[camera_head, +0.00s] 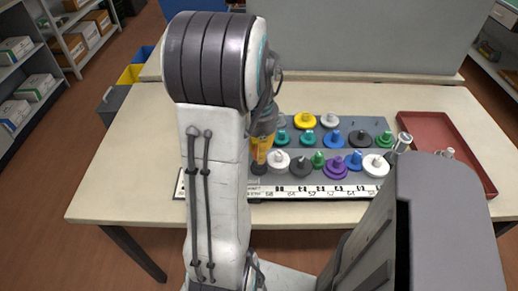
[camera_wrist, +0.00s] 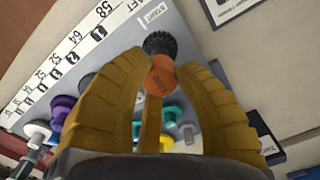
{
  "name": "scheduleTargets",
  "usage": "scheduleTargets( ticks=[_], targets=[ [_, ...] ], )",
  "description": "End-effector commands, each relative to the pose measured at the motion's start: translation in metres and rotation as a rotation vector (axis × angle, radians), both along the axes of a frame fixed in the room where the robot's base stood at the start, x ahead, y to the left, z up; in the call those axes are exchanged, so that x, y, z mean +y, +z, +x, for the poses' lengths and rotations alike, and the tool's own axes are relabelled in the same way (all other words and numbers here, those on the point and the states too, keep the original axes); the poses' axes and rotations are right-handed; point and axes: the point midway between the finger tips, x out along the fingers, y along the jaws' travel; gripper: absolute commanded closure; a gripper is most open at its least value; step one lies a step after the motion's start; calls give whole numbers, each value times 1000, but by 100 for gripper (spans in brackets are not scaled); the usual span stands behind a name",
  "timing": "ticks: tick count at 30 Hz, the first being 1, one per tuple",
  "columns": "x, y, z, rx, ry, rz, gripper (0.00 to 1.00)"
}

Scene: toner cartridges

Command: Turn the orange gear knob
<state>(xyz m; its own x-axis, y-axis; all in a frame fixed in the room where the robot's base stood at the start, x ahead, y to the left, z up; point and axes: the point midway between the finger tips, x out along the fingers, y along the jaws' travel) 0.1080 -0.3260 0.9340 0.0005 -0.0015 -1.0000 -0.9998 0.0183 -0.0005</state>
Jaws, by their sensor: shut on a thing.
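The orange gear knob (camera_wrist: 160,78) sits between my two yellow fingers in the wrist view. Its round orange end faces the camera, with a dark toothed gear (camera_wrist: 159,43) just beyond it. My gripper (camera_wrist: 166,70) is shut on the knob, one finger on each side. In the head view, my gripper (camera_head: 260,150) reaches down at the front left of the grey gear board (camera_head: 340,125). There the dark gear (camera_head: 258,168) shows below the fingertips, and my arm and fingers hide most of the knob.
Several coloured gears, such as a yellow one (camera_head: 305,121) and a purple one (camera_head: 336,167), stand on the board to the right of my gripper. A white number strip (camera_head: 320,191) runs along its front. A red tray (camera_head: 420,125) lies at the right. The table's left side (camera_head: 125,150) is clear.

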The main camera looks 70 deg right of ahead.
Motion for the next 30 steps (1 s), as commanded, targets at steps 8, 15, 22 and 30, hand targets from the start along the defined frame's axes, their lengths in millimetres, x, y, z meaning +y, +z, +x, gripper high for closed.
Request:
scheduleTargets(
  ticks=[8, 15, 22, 30],
  targets=[
    [2, -2, 0, 0, 263, 8, 100],
    [2, -2, -1, 0, 482, 8, 100],
    [2, -2, -1, 0, 655, 9, 100],
    [2, -2, -1, -1, 784, 9, 100]
  ],
)
